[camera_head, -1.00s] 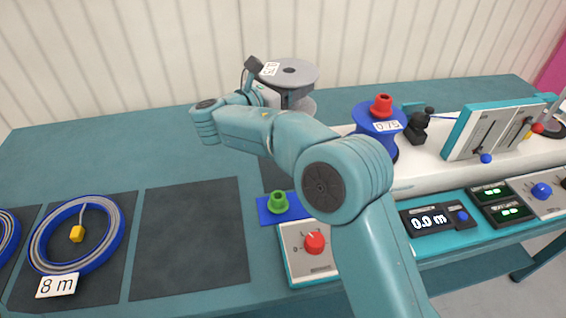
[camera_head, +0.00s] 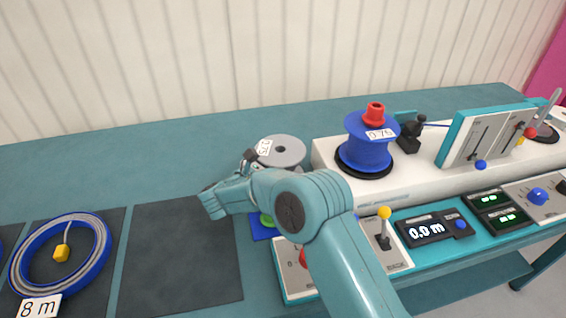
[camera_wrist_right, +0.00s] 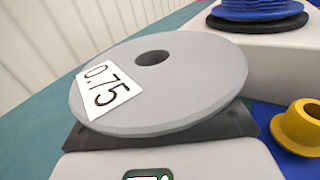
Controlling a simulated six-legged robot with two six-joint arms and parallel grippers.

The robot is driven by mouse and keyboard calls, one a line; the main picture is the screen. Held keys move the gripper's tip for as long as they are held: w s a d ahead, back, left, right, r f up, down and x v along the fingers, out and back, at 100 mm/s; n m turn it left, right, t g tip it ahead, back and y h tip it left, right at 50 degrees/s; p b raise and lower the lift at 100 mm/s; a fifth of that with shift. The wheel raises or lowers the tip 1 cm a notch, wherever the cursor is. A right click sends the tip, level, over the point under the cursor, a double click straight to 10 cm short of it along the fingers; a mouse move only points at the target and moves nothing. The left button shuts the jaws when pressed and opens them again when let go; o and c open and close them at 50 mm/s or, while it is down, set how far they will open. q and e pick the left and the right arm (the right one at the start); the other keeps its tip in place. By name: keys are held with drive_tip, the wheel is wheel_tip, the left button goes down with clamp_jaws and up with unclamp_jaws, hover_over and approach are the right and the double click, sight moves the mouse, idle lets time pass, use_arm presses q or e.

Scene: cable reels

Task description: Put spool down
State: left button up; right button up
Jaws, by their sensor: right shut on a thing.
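My right gripper (camera_head: 250,160) is shut on a grey spool (camera_head: 281,150) with a white label. In the right wrist view, the spool (camera_wrist_right: 190,75) has a round centre hole and its label reads 0.75. The dark fingers (camera_wrist_right: 160,130) show on both sides beneath its top flange. The spool is over the table, just left of the white machine; I cannot tell whether its underside touches anything. A green peg (camera_head: 266,220) on a blue plate (camera_head: 262,232) is partly hidden by my arm. A yellow hollow peg (camera_wrist_right: 300,126) stands on a blue surface beside the spool. My left gripper is out of view.
A blue spool (camera_head: 368,150) with a red cap stands on the white machine (camera_head: 335,185) at right. Control panels (camera_head: 430,230) line the front edge. A dark mat (camera_head: 180,255) is empty; a blue coil (camera_head: 60,255) lies on another. The back left table (camera_head: 120,165) is clear.

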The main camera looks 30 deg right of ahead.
drive_tip(key=shift+w+f, duration=0.1)
drive_tip(key=shift+f, duration=0.75)
drive_tip(key=o, duration=1.6)
drive_tip(key=shift+o, duration=0.2)
drive_tip(key=shift+a, duration=0.15)
drive_tip(key=v, duration=1.1)
drive_tip(key=shift+s+a, duration=0.2)
drive_tip(key=shift+a, duration=0.15)
